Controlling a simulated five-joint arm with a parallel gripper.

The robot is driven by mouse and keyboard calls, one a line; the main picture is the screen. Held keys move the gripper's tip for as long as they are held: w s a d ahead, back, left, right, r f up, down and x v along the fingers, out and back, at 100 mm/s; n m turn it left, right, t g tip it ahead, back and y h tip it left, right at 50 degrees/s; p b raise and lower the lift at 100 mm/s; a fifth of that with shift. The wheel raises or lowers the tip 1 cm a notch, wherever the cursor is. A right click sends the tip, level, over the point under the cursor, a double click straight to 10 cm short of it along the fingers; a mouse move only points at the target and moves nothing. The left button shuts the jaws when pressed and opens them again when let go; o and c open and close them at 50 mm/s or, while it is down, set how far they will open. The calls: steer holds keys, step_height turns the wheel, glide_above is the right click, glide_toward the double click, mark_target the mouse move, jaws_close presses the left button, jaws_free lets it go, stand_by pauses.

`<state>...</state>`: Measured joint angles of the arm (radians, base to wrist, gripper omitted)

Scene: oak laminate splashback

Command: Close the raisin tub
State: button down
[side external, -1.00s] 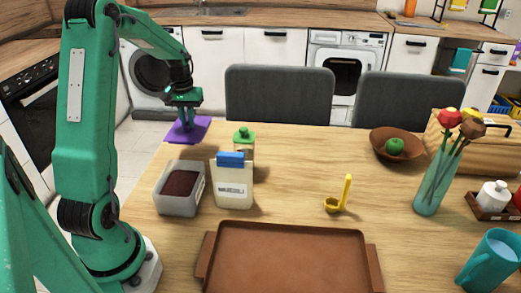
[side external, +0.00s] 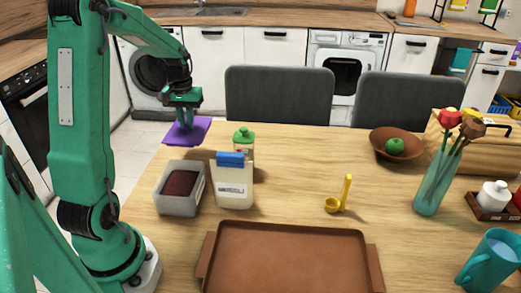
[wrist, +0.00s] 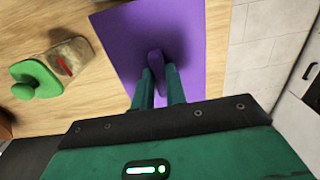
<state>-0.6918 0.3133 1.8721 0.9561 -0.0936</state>
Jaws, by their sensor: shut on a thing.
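The open grey tub (side external: 181,202) stands at the left of the table, with dark reddish-brown contents showing inside. The flat purple lid (side external: 200,127) is at the table's far left corner, behind the tub and apart from it. My gripper (side external: 186,122) points down over the lid and is shut on its raised grip. I cannot tell whether the lid touches the table.
A blue-capped container (side external: 234,185) stands right beside the tub, with a green-topped jar (side external: 243,140) behind it. A brown tray (side external: 290,228) lies in front. A yellow scoop (side external: 340,200), bowl (side external: 378,138) and vase (side external: 432,185) are further right. The mid-table is mostly clear.

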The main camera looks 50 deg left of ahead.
steer(key=s+d+r, duration=0.2)
steer(key=s+d, duration=0.8)
steer(key=d, duration=0.3)
steer(key=shift+s+r, duration=0.2)
steer(key=shift+r, duration=0.05)
steer(key=shift+d+f, duration=0.1)
steer(key=shift+f, duration=0.05)
steer(key=shift+f, duration=2.3)
steer(key=shift+f, duration=0.75)
stand_by(1.2)
steer(key=c, duration=0.9)
jaws_free()
steer(key=shift+o, duration=0.2)
